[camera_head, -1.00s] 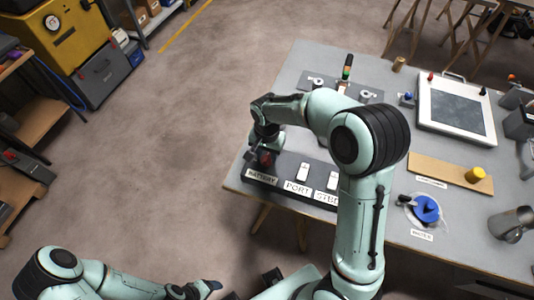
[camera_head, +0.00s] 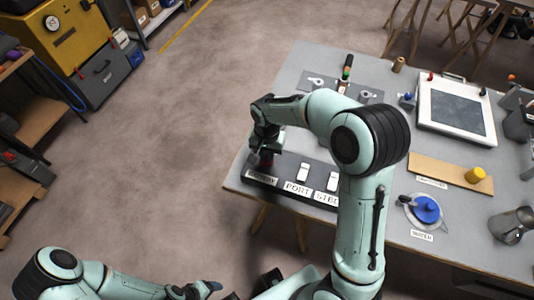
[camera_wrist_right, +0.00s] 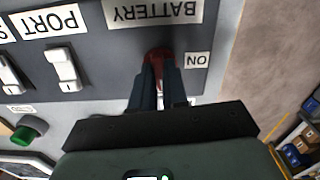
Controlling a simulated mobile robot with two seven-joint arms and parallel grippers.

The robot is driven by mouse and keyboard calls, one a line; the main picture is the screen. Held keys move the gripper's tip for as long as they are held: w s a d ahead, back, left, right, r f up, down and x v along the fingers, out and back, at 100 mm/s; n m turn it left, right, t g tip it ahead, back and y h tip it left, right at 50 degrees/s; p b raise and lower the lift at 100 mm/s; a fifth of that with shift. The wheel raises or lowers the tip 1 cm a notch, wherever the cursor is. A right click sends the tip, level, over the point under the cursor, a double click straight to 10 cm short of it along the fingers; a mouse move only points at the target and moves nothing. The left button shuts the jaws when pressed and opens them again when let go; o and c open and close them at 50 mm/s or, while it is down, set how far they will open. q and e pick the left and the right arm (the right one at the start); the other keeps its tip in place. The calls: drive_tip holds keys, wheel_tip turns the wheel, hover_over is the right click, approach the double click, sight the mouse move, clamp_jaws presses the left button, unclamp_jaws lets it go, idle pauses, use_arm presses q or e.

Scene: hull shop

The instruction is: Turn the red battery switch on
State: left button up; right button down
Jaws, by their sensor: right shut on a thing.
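The red battery switch (camera_wrist_right: 155,55) sits on the dark panel (camera_wrist_right: 105,70), between the BATTERY label (camera_wrist_right: 155,11) and my right gripper (camera_wrist_right: 159,78). The two fingers of that gripper are shut on the switch and hide most of it. An ON label (camera_wrist_right: 196,60) is just right of the switch in the wrist view. In the head view my right gripper (camera_head: 266,152) reaches down onto the panel's left end, and only a little dark red shows. The switch's exact angle is hidden. My left gripper (camera_head: 204,288) is low in the head view, far from the panel; its fingers are unclear.
Two white switches (camera_head: 303,172) (camera_head: 332,181) stand right of the battery switch, with PORT and another label below. A blue knob (camera_head: 427,209), a yellow knob (camera_head: 477,174) and a framed screen (camera_head: 456,108) are farther right.

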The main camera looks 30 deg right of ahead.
drive_tip(key=n, duration=1.3)
use_arm(q)
drive_tip(key=shift+w+r, duration=0.15)
drive_tip(key=shift+r, duration=0.1)
use_arm(e)
drive_tip(key=shift+n, duration=1.8)
drive_tip(key=shift+w+r, duration=0.1)
drive_tip(key=c, duration=1.1)
unclamp_jaws()
drive_tip(key=shift+c, duration=0.2)
use_arm(q)
drive_tip(key=shift+w+r+p, duration=0.65)
drive_tip(key=shift+r+p, duration=0.15)
use_arm(e)
wheel_tip(320, 180, up, 13)
drive_tip(key=shift+r, duration=0.15)
use_arm(q)
drive_tip(key=shift+s, duration=0.1)
